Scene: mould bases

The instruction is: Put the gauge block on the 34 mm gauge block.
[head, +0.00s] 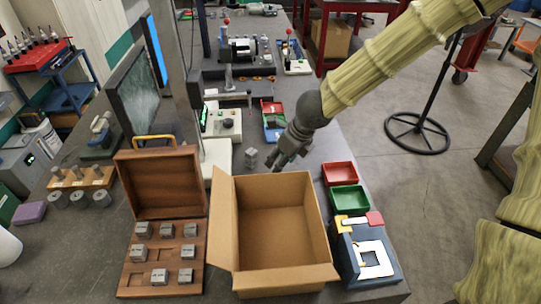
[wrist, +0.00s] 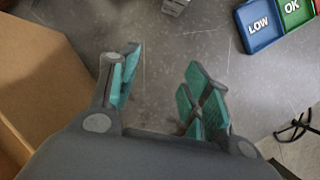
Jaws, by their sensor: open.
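A small grey metal gauge block (head: 251,157) stands on the bench behind the cardboard box; its lower part shows at the top edge of the wrist view (wrist: 175,5). Several similar grey blocks sit in the open wooden case (head: 124,278) at the front left, among them one block (head: 159,276) in the front row. Their markings are too small to read, so I cannot tell which is the 34 mm one. My gripper (head: 281,161) is open and empty, right of the lone block and apart from it; its spread fingers show in the wrist view (wrist: 160,80).
An open cardboard box (head: 275,277) stands right of the case, close to my gripper. A tray with LOW and OK bins (wrist: 262,28) lies beyond it. Red (head: 340,174) and green (head: 348,199) bins stand at the right edge. A height stand (head: 217,155) is left of the block.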

